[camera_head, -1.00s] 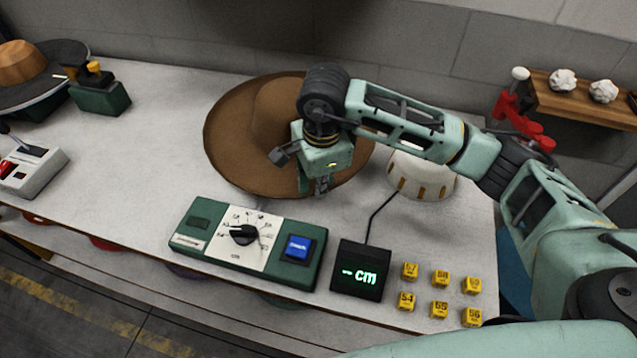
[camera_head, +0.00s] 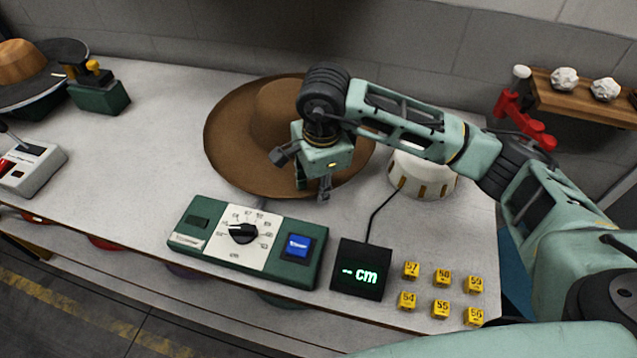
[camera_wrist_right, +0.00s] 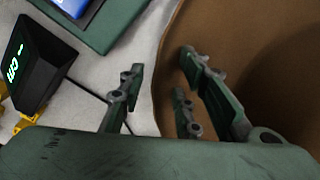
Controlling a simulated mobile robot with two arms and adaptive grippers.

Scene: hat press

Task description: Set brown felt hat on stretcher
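The brown felt hat (camera_head: 228,135) lies on the table at the middle, brim down and crown up. My right arm and gripper hide part of its right side. My right gripper (camera_head: 300,178) is over the front right of the brim, with its fingers apart and pointing down. In the right wrist view, the hat's brim edge (camera_wrist_right: 157,80) shows between the spread fingers (camera_wrist_right: 160,72); contact cannot be told. The white round stretcher (camera_head: 432,182) with brass slots stands right of the hat, partly behind my forearm. My left gripper is out of view.
A green control box (camera_head: 195,243) with a dial and blue button stands in front of the hat. A black display (camera_head: 362,268) reading "-- cm" and several yellow numbered blocks (camera_head: 442,280) are right of it. A wooden shelf (camera_head: 590,108) is at the right.

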